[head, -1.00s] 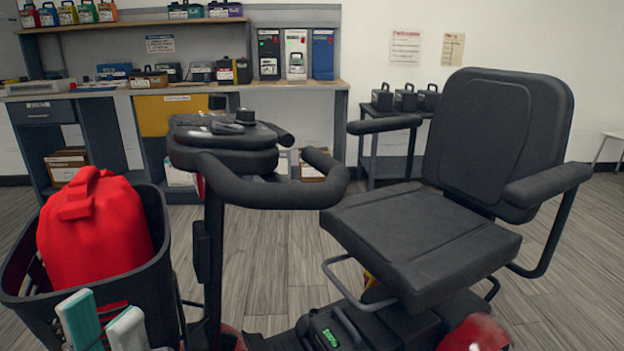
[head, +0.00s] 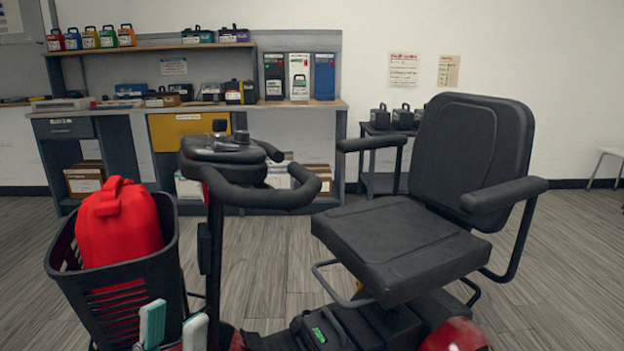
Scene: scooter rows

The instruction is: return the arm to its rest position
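My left gripper (head: 174,331) shows at the bottom left of the head view, in front of the scooter's basket. Its two teal-and-grey fingertips stand apart with a gap between them, and nothing shows in the gap. The rest of that arm is below the frame. My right gripper is out of view. The mobility scooter has a black seat (head: 394,245), dark handlebars (head: 262,196) and a black front basket (head: 112,300). A red bag-like object (head: 120,222) sits in the basket.
A workbench (head: 240,106) with chargers and battery packs stands along the back wall. A small dark table (head: 382,181) with several black packs is behind the seat. Cardboard boxes (head: 85,181) sit under the bench. Wood-look floor is free at the right (head: 560,270).

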